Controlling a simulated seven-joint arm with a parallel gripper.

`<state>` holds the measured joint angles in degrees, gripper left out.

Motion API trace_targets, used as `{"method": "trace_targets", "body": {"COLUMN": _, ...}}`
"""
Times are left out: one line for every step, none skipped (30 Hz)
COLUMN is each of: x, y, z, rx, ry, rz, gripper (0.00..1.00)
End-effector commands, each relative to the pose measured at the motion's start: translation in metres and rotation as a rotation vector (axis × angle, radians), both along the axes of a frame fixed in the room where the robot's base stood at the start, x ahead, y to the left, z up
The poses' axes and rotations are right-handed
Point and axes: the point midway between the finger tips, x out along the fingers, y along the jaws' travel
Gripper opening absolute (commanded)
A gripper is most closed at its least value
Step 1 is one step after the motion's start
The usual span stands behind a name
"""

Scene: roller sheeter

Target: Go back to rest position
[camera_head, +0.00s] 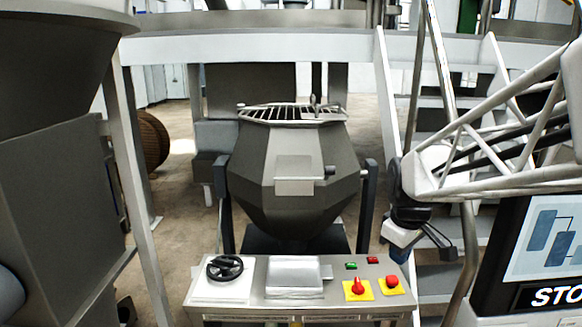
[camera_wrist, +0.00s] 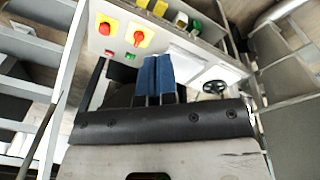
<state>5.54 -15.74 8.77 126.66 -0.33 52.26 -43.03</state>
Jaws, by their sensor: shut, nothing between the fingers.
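My gripper (camera_head: 399,255) hangs at the right in the head view, beside the right end of the control panel and in front of the metal stairs. In the wrist view its two blue fingers (camera_wrist: 156,62) lie side by side, shut with nothing between them. The control panel (camera_head: 252,303) carries a black handwheel (camera_head: 225,268), a red and a green button, and two red knobs on yellow plates (camera_head: 357,289). The panel also shows beyond the fingers in the wrist view (camera_wrist: 178,38). The fingers look apart from it, though the gap is hard to judge.
A dark faceted vessel (camera_head: 290,180) with a barred top stands behind the panel between posts. Stairs with rails (camera_head: 440,284) are right of it. A large grey machine (camera_head: 60,160) fills the left side. A screen (camera_head: 545,245) stands at the lower right.

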Motion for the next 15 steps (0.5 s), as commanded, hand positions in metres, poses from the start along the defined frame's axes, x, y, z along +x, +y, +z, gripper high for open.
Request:
{"method": "trace_targets", "body": {"x": -0.013, "y": 0.004, "z": 0.003, "rx": 0.004, "ry": -0.007, "rz": -0.031, "gripper": 0.00}}
{"method": "trace_targets", "body": {"x": -0.020, "y": 0.006, "z": 0.004, "rx": 0.007, "ry": -0.011, "rz": -0.052, "gripper": 0.00}}
{"method": "trace_targets", "body": {"x": -0.029, "y": 0.009, "z": 0.005, "rx": 0.012, "ry": -0.015, "rz": -0.081, "gripper": 0.00}}
{"method": "trace_targets", "body": {"x": -0.036, "y": 0.011, "z": 0.007, "rx": 0.015, "ry": -0.019, "rz": -0.104, "gripper": 0.00}}
{"method": "trace_targets", "body": {"x": -0.043, "y": 0.013, "z": 0.008, "rx": 0.019, "ry": -0.023, "rz": -0.125, "gripper": 0.00}}
{"method": "trace_targets", "body": {"x": -0.053, "y": 0.015, "z": 0.008, "rx": 0.024, "ry": -0.027, "rz": -0.155, "gripper": 0.00}}
{"method": "trace_targets", "body": {"x": -0.060, "y": 0.017, "z": 0.009, "rx": 0.029, "ry": -0.031, "rz": -0.177, "gripper": 0.00}}
{"method": "trace_targets", "body": {"x": -0.067, "y": 0.019, "z": 0.009, "rx": 0.032, "ry": -0.033, "rz": -0.199, "gripper": 0.00}}
{"method": "trace_targets", "body": {"x": -0.076, "y": 0.021, "z": 0.009, "rx": 0.037, "ry": -0.038, "rz": -0.228, "gripper": 0.00}}
{"method": "trace_targets", "body": {"x": -0.083, "y": 0.022, "z": 0.009, "rx": 0.041, "ry": -0.042, "rz": -0.250, "gripper": 0.00}}
{"method": "trace_targets", "body": {"x": -0.090, "y": 0.024, "z": 0.009, "rx": 0.045, "ry": -0.045, "rz": -0.272, "gripper": 0.00}}
{"method": "trace_targets", "body": {"x": -0.099, "y": 0.026, "z": 0.009, "rx": 0.051, "ry": -0.049, "rz": -0.300, "gripper": 0.00}}
{"method": "trace_targets", "body": {"x": -0.106, "y": 0.028, "z": 0.009, "rx": 0.055, "ry": -0.053, "rz": -0.322, "gripper": 0.00}}
{"method": "trace_targets", "body": {"x": -0.113, "y": 0.029, "z": 0.009, "rx": 0.060, "ry": -0.057, "rz": -0.344, "gripper": 0.00}}
{"method": "trace_targets", "body": {"x": -0.122, "y": 0.031, "z": 0.008, "rx": 0.066, "ry": -0.061, "rz": -0.373, "gripper": 0.00}}
